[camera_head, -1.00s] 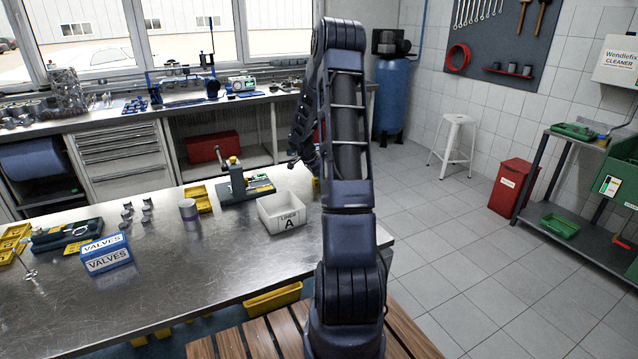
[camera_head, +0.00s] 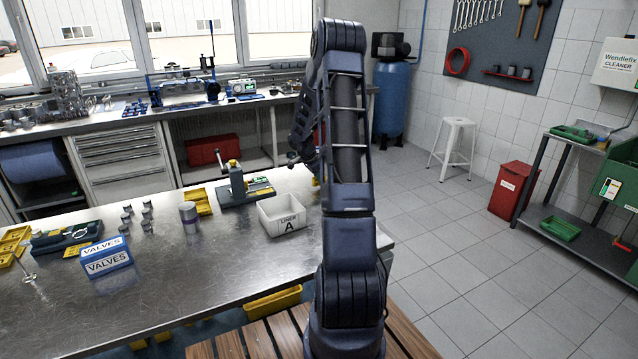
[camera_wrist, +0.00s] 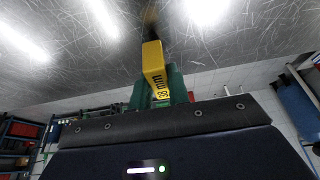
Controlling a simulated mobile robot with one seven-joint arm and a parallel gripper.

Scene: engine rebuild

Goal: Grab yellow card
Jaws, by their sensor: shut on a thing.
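The yellow card (camera_wrist: 154,70) shows in the wrist view as a narrow yellow piece with dark print. It sits between the green fingers of my gripper (camera_wrist: 158,92), which is shut on it. The far end of the card points toward a scratched metal surface (camera_wrist: 90,60); whether it touches that surface I cannot tell. In the head view my own arm hides the gripper, and only a small yellow patch (camera_head: 316,182) shows at the arm's left edge; I cannot tell what it is.
A white stool (camera_head: 455,145) and red bin (camera_head: 513,190) stand on the right. The floor between is clear.

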